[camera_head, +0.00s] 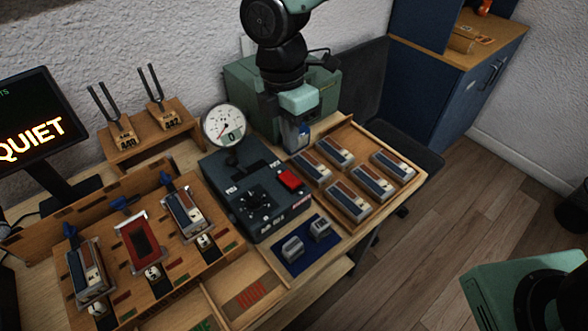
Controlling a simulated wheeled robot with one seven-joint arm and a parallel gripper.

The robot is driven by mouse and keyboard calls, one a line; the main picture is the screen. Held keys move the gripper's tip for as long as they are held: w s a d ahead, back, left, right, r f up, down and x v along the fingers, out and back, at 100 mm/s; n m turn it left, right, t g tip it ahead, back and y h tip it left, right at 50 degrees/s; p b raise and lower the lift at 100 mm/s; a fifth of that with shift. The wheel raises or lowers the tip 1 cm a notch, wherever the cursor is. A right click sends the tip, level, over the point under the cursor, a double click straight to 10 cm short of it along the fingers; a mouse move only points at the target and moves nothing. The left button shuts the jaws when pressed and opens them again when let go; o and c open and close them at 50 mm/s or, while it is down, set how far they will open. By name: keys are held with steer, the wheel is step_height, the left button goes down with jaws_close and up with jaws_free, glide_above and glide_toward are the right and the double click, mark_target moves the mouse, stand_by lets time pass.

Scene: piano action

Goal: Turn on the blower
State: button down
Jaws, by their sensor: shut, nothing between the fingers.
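A dark blue-grey control box (228,190) sits on the bench, with a knob (256,200) and a red switch (290,180) on its top. A round white gauge (223,125) stands at its back; its small display seems to read 0. A green housing (240,88) stands behind, partly hidden by my arm; I cannot tell whether it belongs to the blower. My gripper (303,143) points down, shut and empty, behind the red switch and near the tray's left edge. It appears apart from the switch. The exact fingertip height is hard to tell.
A wooden tray (408,163) of several striped blocks lies right of the box. A blue mat (300,262) with two small grey pieces lies in front. A wooden rack with blocks (135,275), tuning forks (155,95) and a screen (40,130) are left.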

mark_target(295, 183)
steer(key=f, duration=0.3)
steer(key=f+p, duration=0.1)
steer(key=f, duration=0.2)
steer(key=s+f, duration=0.1)
steer(key=f, duration=0.2)
steer(key=shift+d+f+p, duration=0.35)
steer(key=shift+f, duration=0.05)
steer(key=shift+s+d+f, duration=0.1)
steer(key=shift+s+f, duration=0.05)
steer(key=shift+f, duration=0.25)
steer(key=shift+r, duration=0.15)
steer(key=shift+w+a+r+p, duration=0.3)
steer(key=shift+w+a, duration=0.15)
steer(key=shift+w, duration=0.2)
